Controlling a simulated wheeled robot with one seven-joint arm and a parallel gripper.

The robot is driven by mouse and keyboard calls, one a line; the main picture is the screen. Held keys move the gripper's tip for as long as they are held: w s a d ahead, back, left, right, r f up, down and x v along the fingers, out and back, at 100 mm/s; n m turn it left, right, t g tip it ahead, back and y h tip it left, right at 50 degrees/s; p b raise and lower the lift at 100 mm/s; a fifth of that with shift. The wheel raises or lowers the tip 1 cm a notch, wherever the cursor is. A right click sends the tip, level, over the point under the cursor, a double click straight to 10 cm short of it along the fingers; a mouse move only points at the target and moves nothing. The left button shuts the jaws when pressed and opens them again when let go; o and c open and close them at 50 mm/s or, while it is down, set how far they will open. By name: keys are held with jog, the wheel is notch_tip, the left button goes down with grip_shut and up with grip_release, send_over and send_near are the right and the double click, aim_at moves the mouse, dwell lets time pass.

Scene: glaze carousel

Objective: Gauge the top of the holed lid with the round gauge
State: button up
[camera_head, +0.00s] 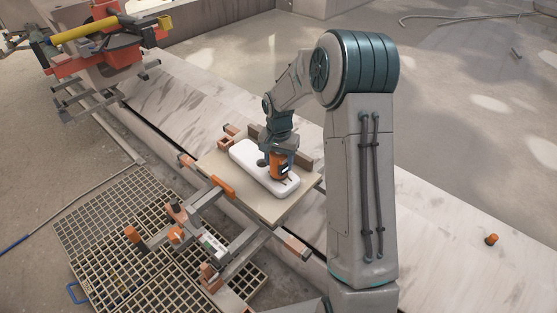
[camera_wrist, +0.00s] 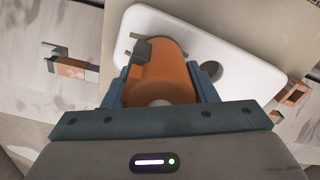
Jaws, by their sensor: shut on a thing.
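The holed lid (camera_head: 243,151) is a white rounded slab lying on a beige board. A dark round hole shows in it in the wrist view, where the lid (camera_wrist: 253,50) fills the upper middle. My gripper (camera_head: 279,157) is shut on the round gauge (camera_head: 280,167), an orange cylinder with a dark block on its side. In the wrist view the gauge (camera_wrist: 161,77) sits between the two blue-grey fingers of my gripper (camera_wrist: 162,88). The gauge is over the right part of the lid. I cannot tell whether its lower end touches the lid.
The board (camera_head: 262,205) is surrounded by clamps with orange grips (camera_head: 222,187). A grid panel (camera_head: 105,215) lies at left, and a red and yellow machine (camera_head: 105,45) stands at upper left. A small orange piece (camera_head: 491,239) sits on the pale slab at right.

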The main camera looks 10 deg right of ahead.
jog(key=shift+f, duration=0.35)
dwell(0.8)
jog(key=o, duration=1)
